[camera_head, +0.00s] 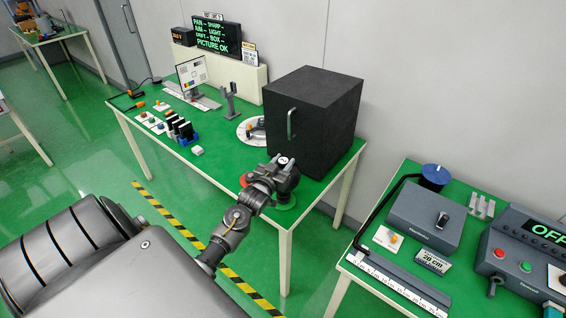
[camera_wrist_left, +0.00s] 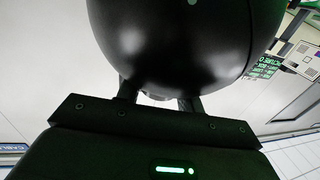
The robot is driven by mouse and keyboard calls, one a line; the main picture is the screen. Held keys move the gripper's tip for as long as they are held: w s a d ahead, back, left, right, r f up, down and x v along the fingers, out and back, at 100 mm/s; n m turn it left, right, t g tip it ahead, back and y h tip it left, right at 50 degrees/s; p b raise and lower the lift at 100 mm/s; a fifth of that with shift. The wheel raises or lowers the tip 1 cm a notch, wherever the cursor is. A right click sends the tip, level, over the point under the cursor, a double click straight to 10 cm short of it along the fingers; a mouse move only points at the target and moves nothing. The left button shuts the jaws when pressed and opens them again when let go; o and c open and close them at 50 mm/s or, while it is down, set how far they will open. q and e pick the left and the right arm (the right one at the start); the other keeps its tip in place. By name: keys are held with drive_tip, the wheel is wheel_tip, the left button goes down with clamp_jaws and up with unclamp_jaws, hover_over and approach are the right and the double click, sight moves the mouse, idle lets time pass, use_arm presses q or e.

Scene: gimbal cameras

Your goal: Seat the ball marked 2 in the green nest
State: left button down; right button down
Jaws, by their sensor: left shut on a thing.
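My left gripper (camera_head: 275,172) is shut on a dark, glossy ball (camera_head: 290,172), near the front corner of the green table. A small white mark shows on top of the ball, but I cannot read a number on it. In the left wrist view the ball (camera_wrist_left: 170,40) fills the top middle, between the fingers. A green ring, the green nest (camera_head: 287,206), shows just below the ball; the ball and gripper hide part of it. A red ring (camera_head: 245,180) shows partly behind the gripper. I cannot tell whether the ball touches the green nest. My right gripper is not in view.
A black box with a handle (camera_head: 314,118) stands right behind the ball. A round white plate (camera_head: 244,134) lies left of it. Blue and black blocks (camera_head: 183,131) and a small white block (camera_head: 197,150) lie farther left. A second table (camera_head: 405,268) with devices stands at right.

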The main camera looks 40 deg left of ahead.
use_arm(q)
drive_tip(key=c, duration=0.8)
unclamp_jaws()
drive_tip(key=shift+s+f, duration=0.1)
drive_tip(key=shift+f, duration=0.05)
drive_tip(key=shift+s+d+f, duration=0.1)
drive_tip(key=shift+s, duration=0.1)
drive_tip(key=b+v, duration=0.3)
drive_tip(key=v, duration=0.7)
drive_tip(key=shift+s+r, duration=0.15)
drive_tip(key=shift+r, duration=0.05)
